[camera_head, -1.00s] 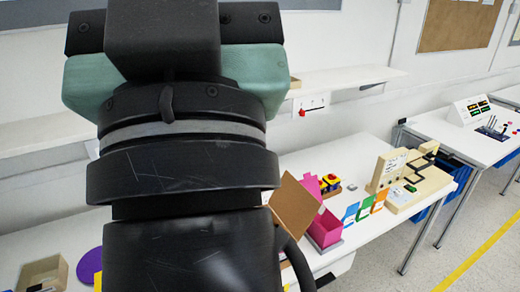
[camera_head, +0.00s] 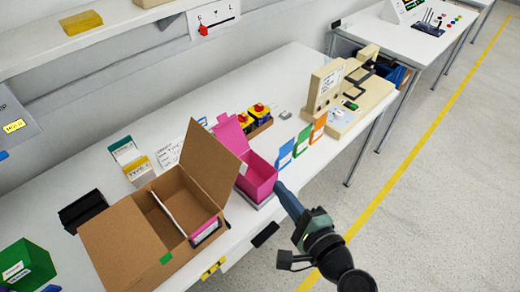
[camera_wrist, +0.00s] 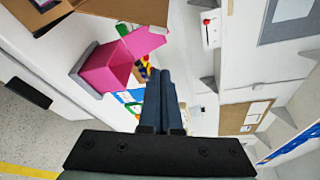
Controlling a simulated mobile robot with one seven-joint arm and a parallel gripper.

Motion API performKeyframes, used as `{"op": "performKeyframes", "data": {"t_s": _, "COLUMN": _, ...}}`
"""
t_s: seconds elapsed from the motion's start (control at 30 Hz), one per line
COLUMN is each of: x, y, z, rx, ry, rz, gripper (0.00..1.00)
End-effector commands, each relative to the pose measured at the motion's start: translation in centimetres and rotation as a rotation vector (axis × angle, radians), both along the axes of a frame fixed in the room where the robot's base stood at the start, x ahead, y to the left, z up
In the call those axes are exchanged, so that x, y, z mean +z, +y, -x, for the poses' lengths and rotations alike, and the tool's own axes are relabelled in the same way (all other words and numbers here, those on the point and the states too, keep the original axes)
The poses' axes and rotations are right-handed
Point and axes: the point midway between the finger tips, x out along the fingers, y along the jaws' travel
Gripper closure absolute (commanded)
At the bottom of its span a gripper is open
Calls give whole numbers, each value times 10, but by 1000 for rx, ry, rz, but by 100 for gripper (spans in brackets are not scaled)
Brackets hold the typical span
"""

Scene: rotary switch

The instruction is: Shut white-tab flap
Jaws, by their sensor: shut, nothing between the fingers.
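A brown cardboard box (camera_head: 185,248) stands open on the near side of the bench. Its left flap (camera_head: 122,240) lies folded outward and its right flap (camera_head: 210,158) stands up. A green tab (camera_head: 166,258) is on the near edge. To its right is a pink box (camera_head: 262,178) with its pink lid (camera_head: 230,134) raised; a small white patch (camera_head: 243,168) shows at its left edge. My gripper (camera_head: 281,188) is shut and empty at the pink box's right. Its fingers (camera_wrist: 160,75) also show in the wrist view.
Blue, green and orange cards (camera_head: 302,140) stand right of the pink box. Yellow-and-red buttons (camera_head: 258,110) are behind it, and a beige fixture (camera_head: 340,92) is at the far right. A green box (camera_head: 25,265) stands at the left. Open floor lies to the right.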

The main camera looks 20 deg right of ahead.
Motion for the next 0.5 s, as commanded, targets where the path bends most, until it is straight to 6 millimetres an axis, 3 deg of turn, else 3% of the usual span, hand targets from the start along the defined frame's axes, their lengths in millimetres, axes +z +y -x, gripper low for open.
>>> {"op": "performKeyframes", "data": {"t_s": 0.03, "x": -14, "y": -2, "z": 9, "rx": -15, "ry": 9, "rz": -62, "gripper": 100}}
{"op": "performKeyframes", "data": {"t_s": 0.17, "x": -22, "y": -3, "z": 12, "rx": -28, "ry": 9, "rz": -126, "gripper": 100}}
{"op": "performKeyframes", "data": {"t_s": 0.27, "x": -22, "y": -3, "z": 1, "rx": -26, "ry": 7, "rz": -126, "gripper": 100}}
{"op": "performKeyframes", "data": {"t_s": 0.5, "x": -29, "y": 0, "z": -46, "rx": -25, "ry": 8, "rz": -120, "gripper": 100}}
